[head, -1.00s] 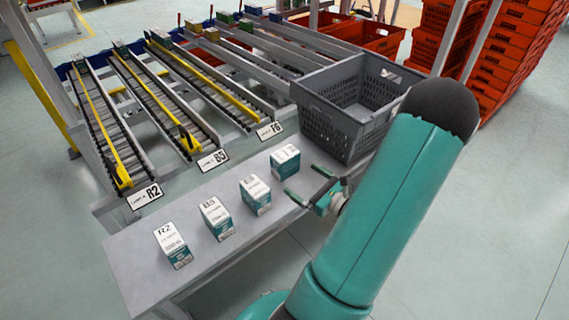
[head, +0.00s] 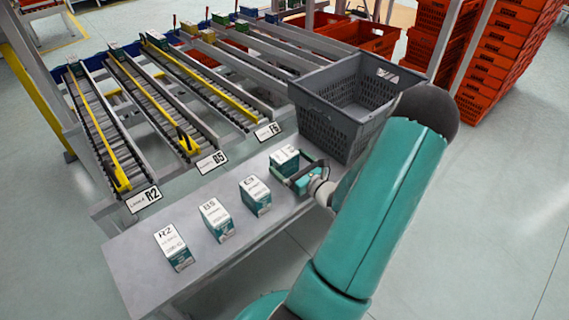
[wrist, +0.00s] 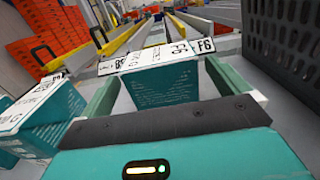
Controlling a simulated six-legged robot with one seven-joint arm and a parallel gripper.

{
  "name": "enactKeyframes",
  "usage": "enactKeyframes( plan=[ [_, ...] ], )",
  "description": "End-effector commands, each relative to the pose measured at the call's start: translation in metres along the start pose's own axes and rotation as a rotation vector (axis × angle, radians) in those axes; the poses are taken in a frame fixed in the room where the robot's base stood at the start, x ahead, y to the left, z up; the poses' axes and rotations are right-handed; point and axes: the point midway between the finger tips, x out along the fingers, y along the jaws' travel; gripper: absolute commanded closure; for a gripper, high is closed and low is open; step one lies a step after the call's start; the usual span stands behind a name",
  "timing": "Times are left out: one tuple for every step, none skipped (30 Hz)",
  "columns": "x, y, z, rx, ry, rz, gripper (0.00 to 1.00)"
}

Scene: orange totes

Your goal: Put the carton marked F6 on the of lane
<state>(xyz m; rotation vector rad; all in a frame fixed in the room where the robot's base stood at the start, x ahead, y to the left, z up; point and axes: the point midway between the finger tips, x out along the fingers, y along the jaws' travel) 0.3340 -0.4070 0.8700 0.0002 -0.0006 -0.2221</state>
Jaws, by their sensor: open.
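The carton at the right end of the row (head: 284,158) is white on top with teal sides and stands upright on the grey bench. Its mark is too small to read surely in the head view; in the wrist view its top print (wrist: 160,57) looks like F6. My gripper (head: 299,170) is open and low at the bench, its fingers on either side of this carton. In the wrist view the carton stands between the two teal fingers, with gaps visible. The F6 lane sign (head: 268,131) marks the roller lane (head: 205,82) behind the bench.
Cartons marked R2 (head: 171,246), B5 (head: 217,219) and a third with an unclear mark (head: 255,195) stand to the left. A grey crate (head: 345,110) stands close behind on the right. Lanes R2 (head: 98,140) and B5 (head: 150,105) lie left of F6.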

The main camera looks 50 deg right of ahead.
Motion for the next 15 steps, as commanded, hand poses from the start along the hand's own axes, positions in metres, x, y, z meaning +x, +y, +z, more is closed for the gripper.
enactKeyframes(
  plan=[
    [0.009, -0.001, 0.0, 0.001, -0.001, 0.001, 0.0],
    [0.014, -0.001, 0.0, 0.0, -0.002, 0.001, 0.0],
    [0.02, -0.001, 0.0, 0.0, -0.001, 0.001, 0.0],
    [0.024, 0.0, 0.0, 0.0, -0.001, 0.001, 0.0],
    [0.027, 0.0, 0.0, 0.001, 0.0, 0.0, 0.0],
    [0.03, -0.001, 0.0, 0.001, 0.0, 0.0, 0.0],
    [0.031, -0.001, 0.0, 0.001, 0.0, -0.001, 0.0],
    [0.032, -0.001, 0.0, 0.001, 0.0, -0.001, 0.0],
    [0.032, -0.001, 0.0, 0.0, 0.0, -0.001, 0.0],
    [0.031, -0.001, 0.0, 0.0, 0.0, -0.001, 0.0],
    [0.031, -0.001, 0.0, 0.0, 0.0, -0.001, 0.0],
    [0.031, -0.001, 0.0, 0.0, 0.0, -0.001, 0.0],
    [0.031, -0.001, 0.0, 0.0, 0.0, -0.001, 0.02],
    [0.031, -0.001, 0.0, 0.0, 0.0, -0.001, 0.08],
    [0.031, -0.001, 0.0, 0.0, 0.0, -0.001, 0.16]
  ],
)
